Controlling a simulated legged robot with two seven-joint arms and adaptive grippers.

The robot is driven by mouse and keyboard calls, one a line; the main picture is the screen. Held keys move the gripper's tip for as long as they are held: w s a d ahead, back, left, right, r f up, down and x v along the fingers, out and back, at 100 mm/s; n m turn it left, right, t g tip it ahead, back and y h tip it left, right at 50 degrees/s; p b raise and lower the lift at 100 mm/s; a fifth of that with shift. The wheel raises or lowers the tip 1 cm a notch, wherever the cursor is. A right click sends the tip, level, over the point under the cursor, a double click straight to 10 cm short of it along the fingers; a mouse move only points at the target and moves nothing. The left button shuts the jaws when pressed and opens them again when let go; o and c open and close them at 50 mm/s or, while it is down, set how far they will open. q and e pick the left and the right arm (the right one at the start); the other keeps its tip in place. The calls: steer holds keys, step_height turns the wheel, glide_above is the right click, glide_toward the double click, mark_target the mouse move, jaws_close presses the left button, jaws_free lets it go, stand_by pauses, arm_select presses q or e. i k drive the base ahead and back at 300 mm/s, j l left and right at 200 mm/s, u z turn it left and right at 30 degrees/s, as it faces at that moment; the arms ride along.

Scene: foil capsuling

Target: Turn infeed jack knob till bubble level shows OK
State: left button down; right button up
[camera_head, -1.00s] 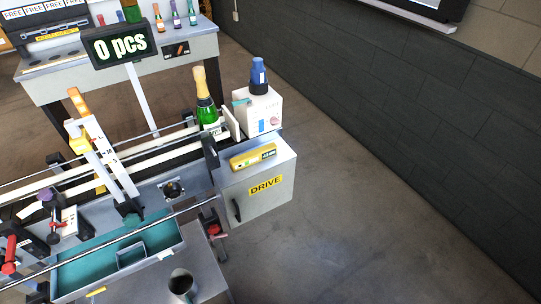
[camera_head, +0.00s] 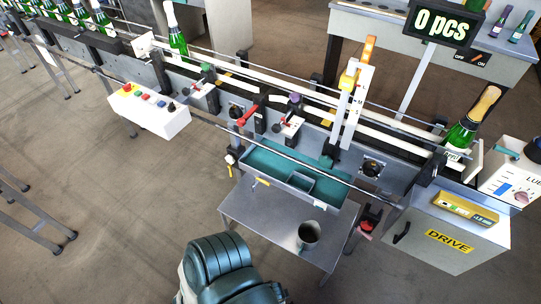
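A yellow level (camera_head: 465,209) lies on top of the grey DRIVE box (camera_head: 455,243) at the right end of the conveyor. It has a small green window and a dark readout, too small to read surely. A red and black knob-like fitting (camera_head: 370,219) sits low on the conveyor frame, left of the DRIVE box. Another small fitting (camera_head: 231,158) with a yellow tag hangs on the frame further left. I cannot tell which is the infeed jack knob. Neither of my grippers is in view.
A metal table (camera_head: 265,228) with a grey cup (camera_head: 309,234) stands before the conveyor. A teal tray (camera_head: 262,163) and a button box (camera_head: 150,110) are along its front. A rounded dark green shape (camera_head: 225,262) fills the bottom middle.

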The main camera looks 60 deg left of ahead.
mark_target(230, 159)
steer(key=u, duration=2.45)
steer(key=i+j+z, duration=0.1)
steer(key=i+j, duration=0.15)
steer(key=j, duration=0.15)
steer(key=i+j+z, duration=0.25)
steer(key=i+j, duration=0.2)
steer(key=j, duration=0.35)
